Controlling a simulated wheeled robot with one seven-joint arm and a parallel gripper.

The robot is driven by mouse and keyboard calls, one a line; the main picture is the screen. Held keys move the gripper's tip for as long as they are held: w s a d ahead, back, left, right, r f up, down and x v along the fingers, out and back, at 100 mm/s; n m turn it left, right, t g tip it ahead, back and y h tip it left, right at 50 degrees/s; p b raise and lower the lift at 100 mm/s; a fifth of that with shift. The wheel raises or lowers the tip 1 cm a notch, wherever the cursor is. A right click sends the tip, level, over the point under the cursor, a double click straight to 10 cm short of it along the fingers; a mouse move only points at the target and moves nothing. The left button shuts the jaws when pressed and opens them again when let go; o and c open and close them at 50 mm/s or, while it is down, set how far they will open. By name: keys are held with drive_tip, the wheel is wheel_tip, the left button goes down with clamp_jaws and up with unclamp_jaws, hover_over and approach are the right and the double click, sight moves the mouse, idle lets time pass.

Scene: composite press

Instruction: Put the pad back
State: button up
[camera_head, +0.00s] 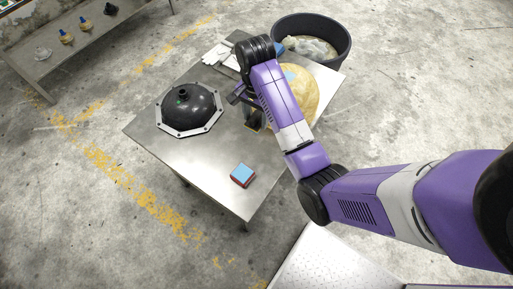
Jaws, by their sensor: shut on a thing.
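My gripper (253,118) is over the middle of the metal table (205,165), between the black dome and the yellow disc. It is shut on a small, dark thing with a yellowish edge, mostly hidden by the fingers and arm; I cannot tell whether this is the pad. A block with a light blue top and red sides (242,174) lies apart from my gripper near the table's front corner. The black dome (190,105) with a pale bolted flange sits on the left of the table. The yellow disc (304,88) lies on the right, partly behind my arm.
White gloves (216,54) lie at the table's back edge. A black tub (335,30) with pale contents stands behind the table. A bench (80,48) with several small fittings is at the upper left. The table's front left is clear.

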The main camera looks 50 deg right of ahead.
drive_tip(key=shift+s+d+f+b, duration=0.1)
drive_tip(key=shift+d+f+b, duration=0.15)
drive_tip(key=shift+f+b, duration=0.15)
drive_tip(key=b, duration=0.5)
hover_over(258, 151)
wheel_tip(258, 151, down, 5)
wheel_tip(258, 151, down, 10)
drive_tip(key=shift+a+r, duration=0.1)
drive_tip(key=shift+r, duration=0.1)
drive_tip(key=shift+f, duration=2.25)
drive_tip(key=shift+f, duration=0.15)
drive_tip(key=o, duration=1.5)
